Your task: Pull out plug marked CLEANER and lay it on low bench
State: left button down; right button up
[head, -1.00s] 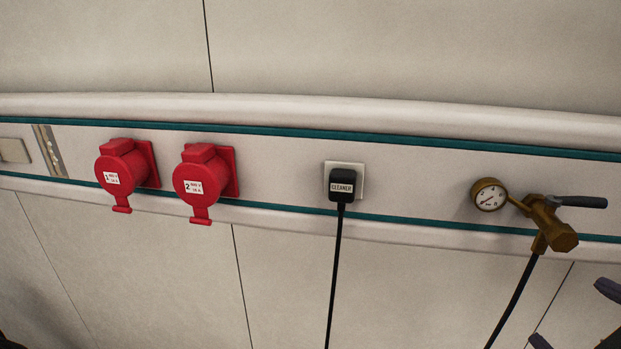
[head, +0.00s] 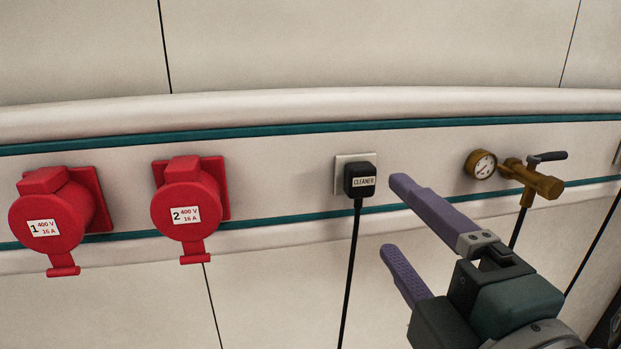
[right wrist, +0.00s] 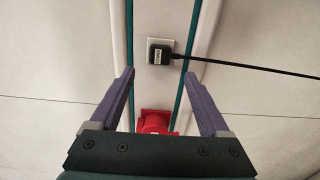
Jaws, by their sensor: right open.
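The black plug marked CLEANER (head: 360,181) sits in a pale square wall socket (head: 342,162), with its black cable (head: 350,270) hanging down. My right gripper (head: 392,215) is open and empty, to the right of the plug and a little below it, apart from it. In the right wrist view the plug (right wrist: 159,54) shows beyond and between the two purple fingers (right wrist: 160,78), its cable running to the right. My left gripper is not in view. The low bench is not in view.
Two red sockets, marked 1 (head: 52,222) and 2 (head: 187,204), jut from the rail to the left. A brass valve (head: 530,180) with a gauge (head: 481,164) and hose is on the right. The wall around the plug is clear.

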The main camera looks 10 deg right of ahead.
aim_at(363, 185)
jog(key=shift+w, duration=0.1)
jog(key=shift+w+a, duration=0.2)
jog(key=shift+w, duration=4.2)
grip_shut()
jog(key=shift+s, duration=0.1)
jog(key=shift+s+d, duration=0.1)
jog(key=shift+s, duration=2.8)
